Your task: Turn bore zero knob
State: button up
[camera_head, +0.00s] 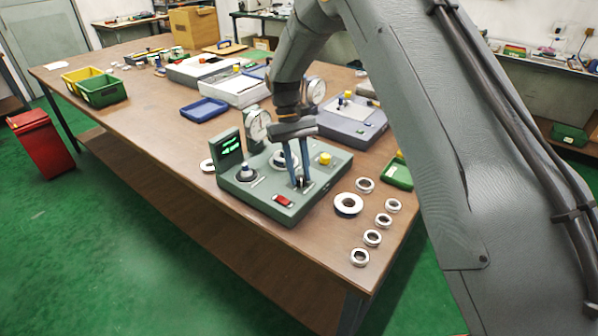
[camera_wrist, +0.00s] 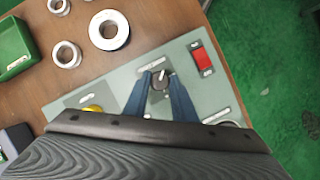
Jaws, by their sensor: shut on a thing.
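A green gauge box (camera_head: 262,196) stands near the front edge of the wooden table, with a lit green display at its left back and a dial gauge (camera_head: 258,125) behind. My gripper (camera_head: 299,182) reaches down from above, its two blue fingers shut on a small dark knob (camera_wrist: 160,80) on the box's top. In the wrist view my gripper (camera_wrist: 160,84) has one finger on each side of the knob, and a white pointer mark shows on it. A red switch (camera_head: 283,200) sits in front of the knob, also in the wrist view (camera_wrist: 203,59). A yellow button (camera_head: 325,158) is to the right.
Several metal rings lie right of the box, including a large one (camera_head: 348,205). A green tray (camera_head: 398,172) is at the table's right edge. A white-grey box (camera_head: 350,122) and a blue tray (camera_head: 205,109) stand behind.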

jog(key=o, duration=1)
jog(key=shift+o, duration=0.2)
jog(key=b+v, duration=0.2)
jog(key=v, duration=0.6)
jog(key=shift+s, duration=0.1)
jog(key=s+d+f+m+t+y, duration=0.1)
jog(key=s+d+t, duration=0.1)
jog(key=s+d, duration=0.7)
jog(key=s+d+f+m+t, duration=0.2)
jog(key=s+d, duration=0.8)
jog(key=s, duration=0.7)
jog(key=shift+s+m+t+y, duration=0.2)
jog(key=shift+m+t+y, duration=0.1)
jog(key=shift+t+y, duration=0.1)
